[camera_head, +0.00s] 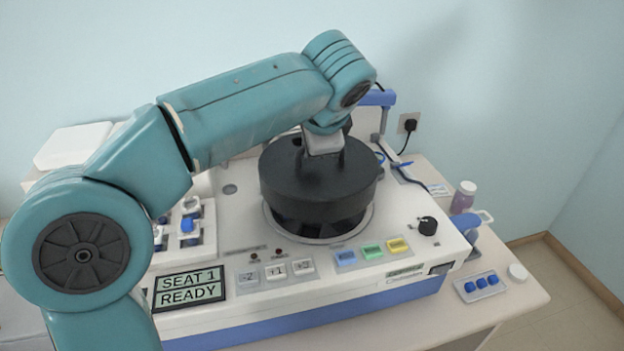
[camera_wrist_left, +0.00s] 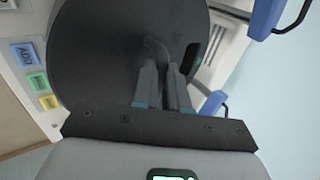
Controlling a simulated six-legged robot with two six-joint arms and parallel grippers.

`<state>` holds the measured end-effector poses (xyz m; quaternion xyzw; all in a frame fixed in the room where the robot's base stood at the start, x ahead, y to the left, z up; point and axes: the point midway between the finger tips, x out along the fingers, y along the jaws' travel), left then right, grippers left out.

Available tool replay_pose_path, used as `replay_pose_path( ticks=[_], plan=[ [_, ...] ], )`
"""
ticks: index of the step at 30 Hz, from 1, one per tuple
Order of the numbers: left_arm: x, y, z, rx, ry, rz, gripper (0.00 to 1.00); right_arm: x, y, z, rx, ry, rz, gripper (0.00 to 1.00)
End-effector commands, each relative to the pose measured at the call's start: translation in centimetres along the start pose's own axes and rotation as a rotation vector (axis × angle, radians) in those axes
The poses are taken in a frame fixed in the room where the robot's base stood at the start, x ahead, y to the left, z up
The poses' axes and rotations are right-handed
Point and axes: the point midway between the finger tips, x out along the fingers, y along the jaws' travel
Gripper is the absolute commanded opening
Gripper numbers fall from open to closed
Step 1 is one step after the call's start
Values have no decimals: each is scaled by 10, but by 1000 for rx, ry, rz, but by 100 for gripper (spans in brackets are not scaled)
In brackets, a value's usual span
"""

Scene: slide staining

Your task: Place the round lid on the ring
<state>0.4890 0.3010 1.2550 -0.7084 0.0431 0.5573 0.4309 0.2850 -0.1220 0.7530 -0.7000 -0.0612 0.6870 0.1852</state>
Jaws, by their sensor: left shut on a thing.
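The round lid (camera_head: 300,182) is a wide black disc over the middle of the white machine. My left gripper (camera_head: 322,160) comes down from above and is shut on the lid's handle. In the left wrist view, the fingers (camera_wrist_left: 166,88) close around the dark handle (camera_wrist_left: 156,47) on the lid (camera_wrist_left: 95,60). The lid looks about level. The pale ring (camera_head: 284,228) shows below and around it on the machine top. Dark parts show between lid and ring; I cannot tell whether the lid touches them. My right gripper is not in view.
A blue bracket (camera_head: 387,103) stands behind the lid. A purple bottle (camera_head: 463,197) and a tray with blue caps (camera_head: 480,285) are at right.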

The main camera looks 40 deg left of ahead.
Motion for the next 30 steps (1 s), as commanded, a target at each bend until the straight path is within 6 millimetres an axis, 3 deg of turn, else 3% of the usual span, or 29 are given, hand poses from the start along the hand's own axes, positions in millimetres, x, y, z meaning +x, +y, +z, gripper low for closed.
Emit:
replay_pose_path(
  ticks=[12,20,21,22,30],
  plan=[
    [48,27,1,0,-3,0,0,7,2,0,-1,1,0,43],
    [51,30,0,0,-1,-1,0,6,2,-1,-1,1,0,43],
    [51,30,0,1,-1,0,26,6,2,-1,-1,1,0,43],
    [51,30,0,1,-1,0,36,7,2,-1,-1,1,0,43],
    [51,30,0,0,-1,0,38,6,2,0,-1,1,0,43]
  ],
)
